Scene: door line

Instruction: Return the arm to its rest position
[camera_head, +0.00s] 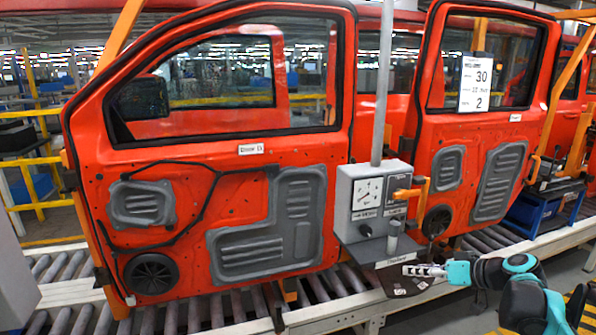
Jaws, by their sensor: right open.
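My right arm comes in from the lower right, black with teal bands. Its right gripper (408,270) is open and points left, in front of the lower part of the grey control box (360,200) and its small shelf. I see nothing between the fingers. My left gripper is not in view.
Two red door panels, the front one (230,165) and the rear one (480,130), stand on a roller conveyor (170,318). The box has a gauge, an orange handle (418,188) and a grey post. A blue bin (545,208) stands at right, yellow rails (35,160) at left.

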